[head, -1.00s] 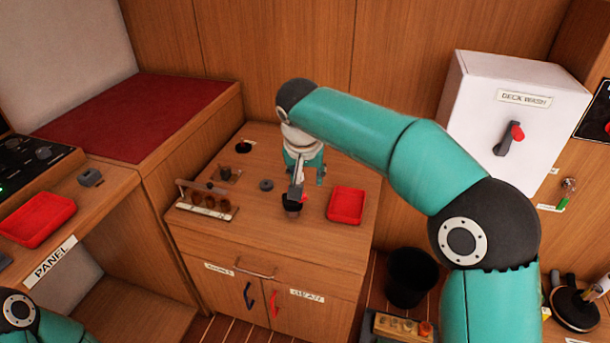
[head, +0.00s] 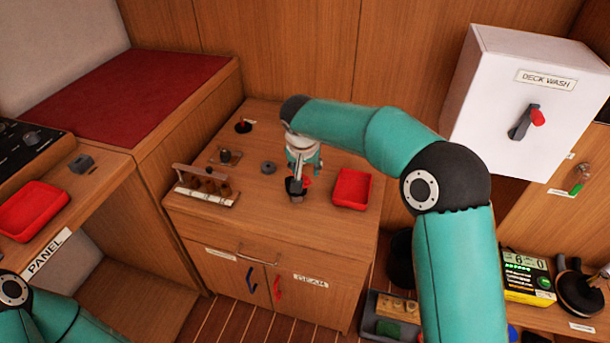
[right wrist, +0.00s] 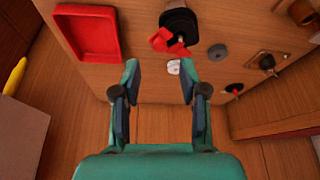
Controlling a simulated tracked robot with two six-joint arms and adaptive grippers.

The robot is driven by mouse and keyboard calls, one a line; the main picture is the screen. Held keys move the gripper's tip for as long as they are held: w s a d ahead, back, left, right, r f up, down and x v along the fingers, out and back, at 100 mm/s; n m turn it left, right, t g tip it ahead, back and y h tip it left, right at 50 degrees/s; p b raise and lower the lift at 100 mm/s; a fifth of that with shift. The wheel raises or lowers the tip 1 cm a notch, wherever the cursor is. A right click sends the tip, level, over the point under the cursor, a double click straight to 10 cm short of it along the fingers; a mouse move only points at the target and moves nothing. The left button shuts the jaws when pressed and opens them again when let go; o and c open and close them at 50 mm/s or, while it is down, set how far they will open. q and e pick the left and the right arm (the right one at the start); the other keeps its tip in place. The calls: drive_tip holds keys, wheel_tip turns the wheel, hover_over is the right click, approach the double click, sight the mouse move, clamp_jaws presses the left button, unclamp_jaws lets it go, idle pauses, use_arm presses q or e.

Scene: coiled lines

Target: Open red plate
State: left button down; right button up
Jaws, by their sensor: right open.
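A black fitting with a red part on it (head: 297,190) stands on the wooden cabinet top, left of a red tray (head: 352,188). In the right wrist view the red part (right wrist: 168,41) lies just beyond the fingertips, beside a small pale disc (right wrist: 173,67). No flat red plate is clearly recognisable. My right gripper (right wrist: 159,68) is open and empty, its fingers apart.
A red-topped black knob (head: 243,125) stands farther back. The white DECK WASH box (head: 520,110) hangs at right. Another red tray (head: 33,208) lies at far left.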

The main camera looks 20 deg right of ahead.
sight(306, 178)
drive_tip(key=x, duration=0.5)
drive_tip(key=shift+f, duration=0.1)
clamp_jaws()
drive_tip(key=shift+a, duration=0.2)
drive_tip(key=shift+d, duration=0.15)
